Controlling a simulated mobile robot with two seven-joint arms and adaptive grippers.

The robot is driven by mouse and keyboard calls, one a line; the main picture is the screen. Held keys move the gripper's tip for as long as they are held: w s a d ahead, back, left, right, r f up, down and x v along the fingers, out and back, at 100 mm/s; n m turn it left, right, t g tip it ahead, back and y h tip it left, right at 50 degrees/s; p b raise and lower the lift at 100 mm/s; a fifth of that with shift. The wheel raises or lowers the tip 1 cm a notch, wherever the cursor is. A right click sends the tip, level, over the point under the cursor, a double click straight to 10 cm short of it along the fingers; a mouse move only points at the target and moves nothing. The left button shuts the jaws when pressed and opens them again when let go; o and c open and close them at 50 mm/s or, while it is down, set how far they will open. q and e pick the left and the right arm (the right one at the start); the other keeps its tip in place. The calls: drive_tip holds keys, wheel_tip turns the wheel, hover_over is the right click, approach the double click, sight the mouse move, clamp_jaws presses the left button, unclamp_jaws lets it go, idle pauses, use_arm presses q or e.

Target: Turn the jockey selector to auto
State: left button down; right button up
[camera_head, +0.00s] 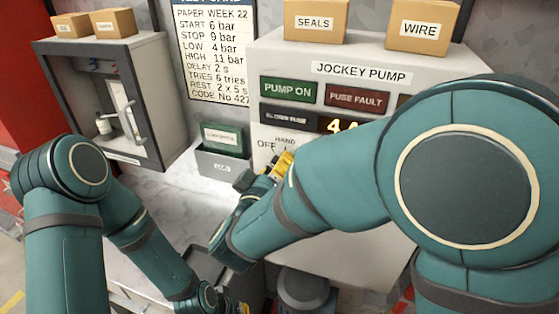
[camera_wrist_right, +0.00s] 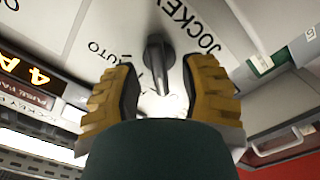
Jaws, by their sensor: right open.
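The jockey selector (camera_wrist_right: 157,62) is a dark grey lever knob on a pale panel, seen in the right wrist view with an AUTO label to its left and JOCKEY lettering to its right. My right gripper (camera_wrist_right: 160,88) is open, with its yellow fingers on either side of the knob; I cannot tell whether they touch it. Only a yellow bit of my left gripper (camera_head: 243,308) shows at the bottom edge.
SEALS (camera_head: 315,21) and WIRE (camera_head: 421,28) boxes stand on top.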

drive_tip(key=shift+w+d, duration=0.2)
drive_tip(key=shift+w, duration=0.35)
clamp_jaws()
